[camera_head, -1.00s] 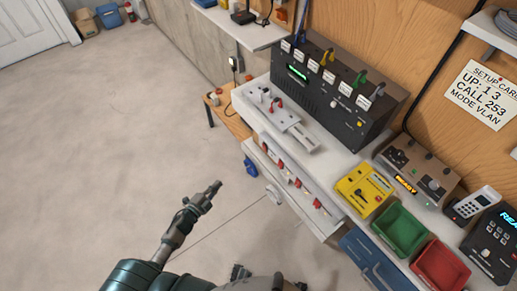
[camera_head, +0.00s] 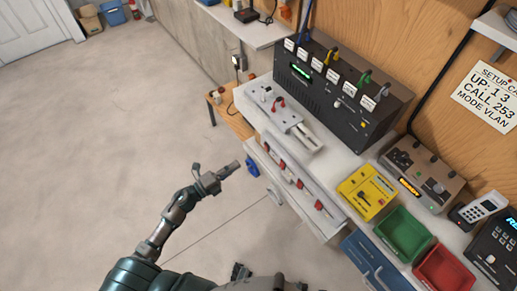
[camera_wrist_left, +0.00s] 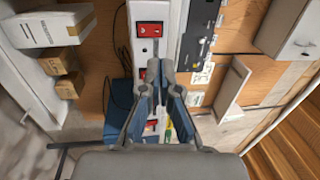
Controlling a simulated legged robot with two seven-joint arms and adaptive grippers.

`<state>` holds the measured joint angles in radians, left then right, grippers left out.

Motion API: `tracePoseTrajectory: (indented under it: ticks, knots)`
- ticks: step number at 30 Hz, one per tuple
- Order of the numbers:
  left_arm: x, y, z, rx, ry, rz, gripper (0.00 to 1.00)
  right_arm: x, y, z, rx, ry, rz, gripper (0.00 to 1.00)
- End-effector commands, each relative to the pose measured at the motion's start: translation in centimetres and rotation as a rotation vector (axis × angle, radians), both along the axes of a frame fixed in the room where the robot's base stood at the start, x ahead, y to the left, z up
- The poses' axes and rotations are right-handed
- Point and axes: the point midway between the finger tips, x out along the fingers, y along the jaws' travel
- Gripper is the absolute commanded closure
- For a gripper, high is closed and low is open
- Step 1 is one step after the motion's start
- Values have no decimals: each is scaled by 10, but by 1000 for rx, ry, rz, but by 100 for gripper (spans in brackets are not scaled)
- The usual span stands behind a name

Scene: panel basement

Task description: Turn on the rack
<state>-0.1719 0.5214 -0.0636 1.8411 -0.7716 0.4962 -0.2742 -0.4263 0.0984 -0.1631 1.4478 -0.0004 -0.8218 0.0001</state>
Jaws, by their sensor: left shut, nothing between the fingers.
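The rack (camera_head: 335,88) is a black unit at the back of the bench, with a green lit display, a row of white labels and coloured cables on its top. A white strip with several red switches (camera_head: 284,165) runs along the bench's front edge. The left wrist view shows a red rocker switch (camera_wrist_left: 149,30) on a white strip, beyond my fingers. My left gripper (camera_head: 235,166) is shut and empty, in the air left of the strip and apart from it. Its closed fingertips also show in the left wrist view (camera_wrist_left: 161,70), partly hiding the strip. My right gripper is not in view.
On the bench are a yellow box (camera_head: 367,192), a green bin (camera_head: 403,232), a red bin (camera_head: 443,268) and a brown device with an orange display (camera_head: 421,170). A setup card (camera_head: 487,97) hangs on the wooden wall. The floor at left is clear.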

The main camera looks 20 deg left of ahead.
Motion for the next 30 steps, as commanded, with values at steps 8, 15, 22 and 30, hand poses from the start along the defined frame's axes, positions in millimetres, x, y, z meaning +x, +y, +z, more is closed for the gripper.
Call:
tracePoseTrajectory:
  ticks: [8,15,22,30]
  knots:
    - [48,-37,11,0,-4,0,100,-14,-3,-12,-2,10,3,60]
    - [78,-60,15,-1,-2,1,100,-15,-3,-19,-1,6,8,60]
    - [87,-68,16,0,0,0,100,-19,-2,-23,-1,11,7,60]
    - [88,-68,16,0,0,1,100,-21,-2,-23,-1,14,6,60]
